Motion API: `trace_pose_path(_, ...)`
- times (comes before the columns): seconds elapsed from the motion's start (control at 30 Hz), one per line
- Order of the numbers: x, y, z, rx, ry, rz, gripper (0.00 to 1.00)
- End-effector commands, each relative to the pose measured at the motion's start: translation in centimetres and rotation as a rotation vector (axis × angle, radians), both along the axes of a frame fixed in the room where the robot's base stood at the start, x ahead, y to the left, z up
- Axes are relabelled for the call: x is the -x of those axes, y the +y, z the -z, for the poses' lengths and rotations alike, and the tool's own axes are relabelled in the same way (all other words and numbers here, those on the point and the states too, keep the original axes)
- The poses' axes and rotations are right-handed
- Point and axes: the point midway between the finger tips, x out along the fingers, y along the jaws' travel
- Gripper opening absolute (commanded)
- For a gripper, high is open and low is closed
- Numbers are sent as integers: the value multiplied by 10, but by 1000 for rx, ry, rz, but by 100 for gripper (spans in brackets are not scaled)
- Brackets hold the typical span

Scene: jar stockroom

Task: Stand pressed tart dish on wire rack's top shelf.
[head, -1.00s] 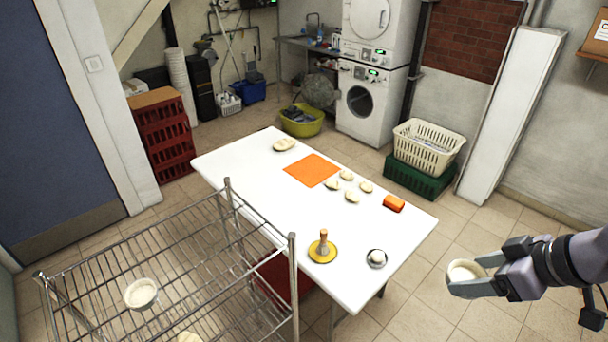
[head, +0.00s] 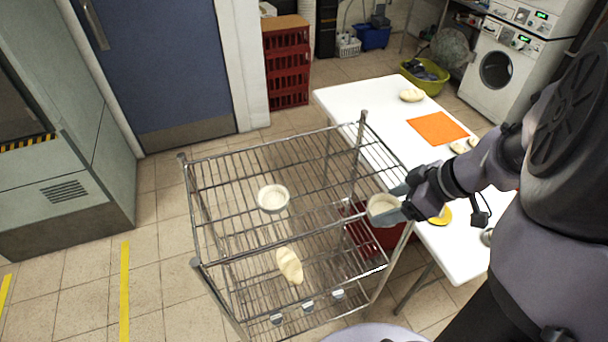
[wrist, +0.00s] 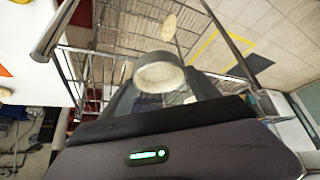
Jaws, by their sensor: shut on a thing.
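My gripper (head: 396,204) is shut on a small grey-rimmed tart dish with pale dough in it (head: 381,205). In the head view the dish is at the right side of the wire rack (head: 222,159), near its right edge. I cannot tell its exact height over the top shelf. In the wrist view the dish (wrist: 158,74) sits between the fingers, its dough facing the camera. A similar filled dish (head: 272,198) stands on the rack's top shelf, left of the held one. The top shelf around that dish is bare.
A pale dough piece (head: 289,265) lies on a lower shelf. Metal posts rise at the rack's corners, one (head: 362,130) at the far right. A white table (head: 350,95) with an orange mat (head: 437,128) stands right of the rack. Floor is open to the left.

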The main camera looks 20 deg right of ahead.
Motion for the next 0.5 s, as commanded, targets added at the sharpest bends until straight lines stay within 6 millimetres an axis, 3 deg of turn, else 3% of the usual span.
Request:
trace_pose_path(0.07, -14, 3, 2, -1, -1, -5, 1)
trace_pose_path(0.4, -127, 26, 12, -2, 0, -6, 1)
trace_pose_path(0.5, -147, 29, 14, 0, -1, -3, 1)
